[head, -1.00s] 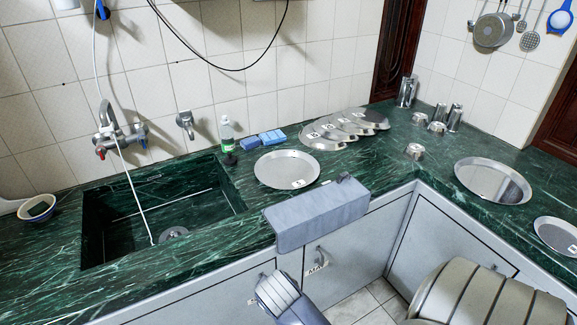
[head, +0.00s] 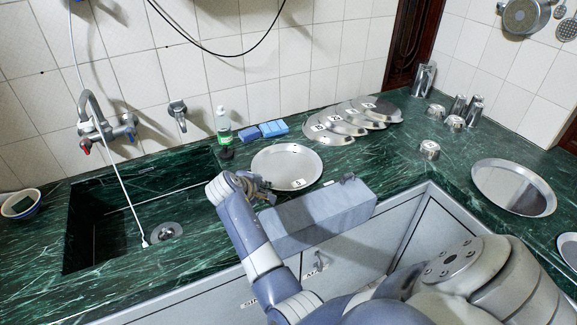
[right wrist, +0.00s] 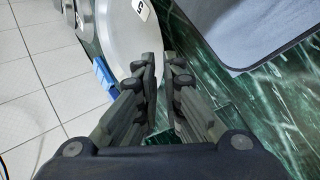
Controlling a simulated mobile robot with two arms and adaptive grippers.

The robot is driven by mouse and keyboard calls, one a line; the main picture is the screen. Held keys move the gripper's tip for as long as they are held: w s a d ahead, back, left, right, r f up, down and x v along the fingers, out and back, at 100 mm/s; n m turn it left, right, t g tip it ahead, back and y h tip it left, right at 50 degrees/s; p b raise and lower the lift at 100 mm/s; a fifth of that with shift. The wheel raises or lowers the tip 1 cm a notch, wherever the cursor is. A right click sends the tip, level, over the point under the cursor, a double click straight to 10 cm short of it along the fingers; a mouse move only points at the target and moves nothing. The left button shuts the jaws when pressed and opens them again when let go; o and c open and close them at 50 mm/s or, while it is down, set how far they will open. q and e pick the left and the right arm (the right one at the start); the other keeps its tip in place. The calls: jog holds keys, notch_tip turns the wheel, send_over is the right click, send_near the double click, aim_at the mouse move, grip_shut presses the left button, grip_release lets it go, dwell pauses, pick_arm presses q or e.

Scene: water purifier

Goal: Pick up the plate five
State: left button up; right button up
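A round steel plate (head: 285,160) with a small white label lies on the green counter to the right of the sink; its number is too small to read in the head view. Its rim and label also show in the right wrist view (right wrist: 122,30). My right gripper (head: 268,187) is just in front of the plate's left side. In the right wrist view its two fingers (right wrist: 162,75) are parted by a narrow gap, with nothing seen held. The plate's rim passes close by the fingertips; contact cannot be told. My left gripper is not in view.
A grey-blue block (head: 330,212) juts over the counter's front edge, close to the plate. The sink (head: 110,225) is left; steel cups (head: 429,150) and another plate (head: 513,187) are right.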

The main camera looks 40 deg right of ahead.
jog(key=x, duration=0.3)
jog(key=shift+f, duration=0.15)
jog(key=shift+x, duration=0.9)
jog(key=x, duration=0.3)
jog(key=shift+w+a+p, duration=0.1)
jog(key=shift+a+p, duration=0.05)
jog(key=shift+p, duration=0.15)
jog(key=shift+w+d+f, duration=0.2)
jog(key=shift+d+f, duration=0.15)
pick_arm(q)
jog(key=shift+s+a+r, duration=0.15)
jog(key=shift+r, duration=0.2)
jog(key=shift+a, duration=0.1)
pick_arm(e)
jog(key=shift+a, duration=0.1)
grip_shut()
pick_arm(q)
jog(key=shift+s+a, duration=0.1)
pick_arm(e)
jog(key=shift+r, duration=0.1)
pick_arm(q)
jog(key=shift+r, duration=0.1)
